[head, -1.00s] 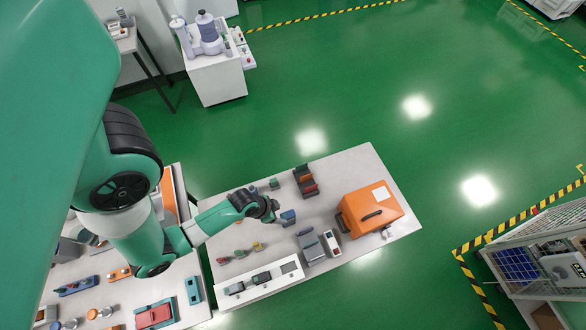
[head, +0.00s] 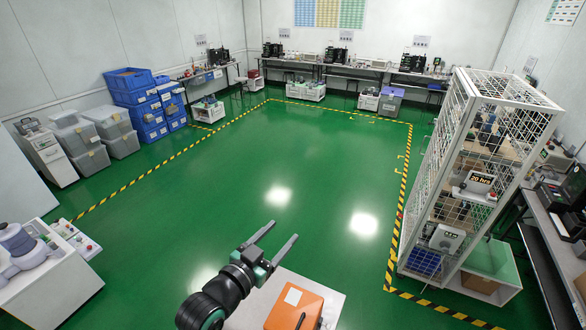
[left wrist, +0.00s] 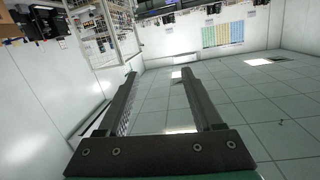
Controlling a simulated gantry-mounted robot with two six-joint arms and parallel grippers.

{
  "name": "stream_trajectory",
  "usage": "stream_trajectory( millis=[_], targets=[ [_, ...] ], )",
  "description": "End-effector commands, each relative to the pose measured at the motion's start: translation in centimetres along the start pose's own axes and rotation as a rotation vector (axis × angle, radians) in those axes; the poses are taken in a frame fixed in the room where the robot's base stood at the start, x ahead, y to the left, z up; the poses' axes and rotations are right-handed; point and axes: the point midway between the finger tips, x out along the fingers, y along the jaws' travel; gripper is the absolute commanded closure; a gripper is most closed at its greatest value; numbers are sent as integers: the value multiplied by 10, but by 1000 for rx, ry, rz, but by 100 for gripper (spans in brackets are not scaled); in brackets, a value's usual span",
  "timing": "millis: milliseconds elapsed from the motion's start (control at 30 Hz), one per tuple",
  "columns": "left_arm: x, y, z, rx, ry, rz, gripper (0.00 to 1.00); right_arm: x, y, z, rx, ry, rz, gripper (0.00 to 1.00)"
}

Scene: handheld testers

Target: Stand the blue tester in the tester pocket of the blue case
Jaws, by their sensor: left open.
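My left gripper (head: 284,231) is open, with its two fingers spread and nothing between them. It is raised, pointing up and to the right, and shows in front of the green floor just above the table's far edge in the picture. In the left wrist view its two dark fingers (left wrist: 158,74) are apart and empty, facing the walls and ceiling of the room. The blue tester and the blue case cannot be made out in either view now. My right gripper is not in view.
An orange case (head: 293,306) stands on the pale table (head: 334,296) at the bottom edge. A white wire-mesh rack (head: 466,150) stands to the right. A white cabinet (head: 52,285) stands at the lower left. The green floor between is clear.

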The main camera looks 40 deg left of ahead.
Motion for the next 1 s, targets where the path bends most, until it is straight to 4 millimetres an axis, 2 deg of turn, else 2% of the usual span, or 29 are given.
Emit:
stream_trajectory(
  millis=[33,67,100,133,200,300,400,500,567,600,1000],
  targets=[
    [0,13,-63,-4,130,21,33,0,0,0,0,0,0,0],
    [-4,20,-98,-12,204,32,33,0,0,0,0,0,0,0],
    [-13,29,-143,-24,304,50,33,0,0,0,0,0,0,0],
    [-22,36,-177,-37,379,65,33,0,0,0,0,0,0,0],
    [-53,52,-250,-71,550,101,33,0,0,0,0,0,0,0],
    [-105,66,-329,-126,758,148,33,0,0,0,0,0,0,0],
    [-148,72,-376,-173,899,185,33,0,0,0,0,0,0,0],
    [-171,73,-396,-198,967,203,33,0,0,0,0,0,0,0],
    [-176,73,-400,-204,981,207,33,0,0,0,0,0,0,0],
    [-177,73,-400,-205,983,207,28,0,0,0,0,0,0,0],
    [-172,74,-398,-161,971,187,28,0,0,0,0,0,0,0]
  ],
)
